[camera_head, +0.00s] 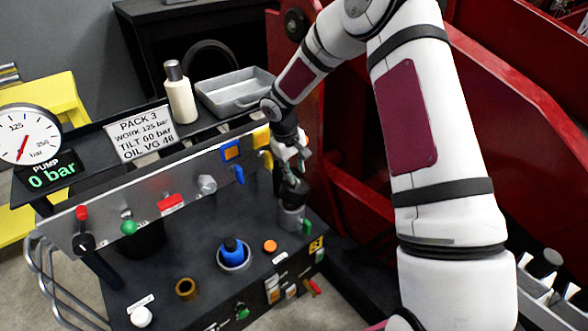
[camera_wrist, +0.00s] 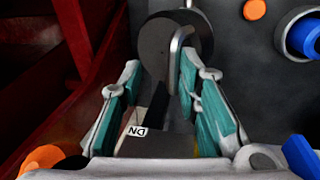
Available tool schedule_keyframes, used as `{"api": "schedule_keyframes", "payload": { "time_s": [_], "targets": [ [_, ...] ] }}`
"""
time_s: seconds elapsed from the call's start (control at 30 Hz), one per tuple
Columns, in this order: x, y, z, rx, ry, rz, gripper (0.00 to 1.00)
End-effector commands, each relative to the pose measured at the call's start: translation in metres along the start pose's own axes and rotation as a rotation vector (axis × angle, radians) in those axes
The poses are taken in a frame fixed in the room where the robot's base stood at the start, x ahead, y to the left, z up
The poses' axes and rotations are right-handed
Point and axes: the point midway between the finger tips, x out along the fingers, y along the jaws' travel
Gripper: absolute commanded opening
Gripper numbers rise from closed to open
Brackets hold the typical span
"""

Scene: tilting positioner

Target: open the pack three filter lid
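A grey cylindrical housing with a dark top, apparently the filter (camera_head: 291,217), stands at the right end of the dark panel. In the wrist view its round dark body (camera_wrist: 158,45) lies just beyond my fingertips, with a curved metal handle (camera_wrist: 177,42) on it. My gripper (camera_head: 298,160) points down above the filter. In the wrist view my gripper (camera_wrist: 160,80) has its teal-padded fingers apart, with a dark bar-like part between them. The right fingertip is close to the handle; I cannot tell whether they touch. The lid looks shut, though my gripper partly hides it.
A blue cap in a ring (camera_head: 233,254) and an orange button (camera_head: 270,246) are left of the filter. A rail with coloured valves and a Pack 3 sign (camera_head: 142,133) stands behind. A bottle (camera_head: 180,95) and grey tray (camera_head: 235,92) are on a shelf. Red machinery (camera_head: 510,110) is at right.

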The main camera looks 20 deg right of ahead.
Motion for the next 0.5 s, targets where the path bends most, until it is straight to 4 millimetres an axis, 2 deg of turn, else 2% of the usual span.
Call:
{"api": "schedule_keyframes", "payload": {
  "time_s": [0.13,0.27,0.5],
  "targets": [
    [-0.006,0.000,-0.001,-0.001,0.002,0.001,0.30],
    [-0.023,0.000,-0.002,0.001,0.005,0.002,0.30],
    [-0.072,0.001,-0.001,0.001,0.004,0.003,0.30]
  ]
}}
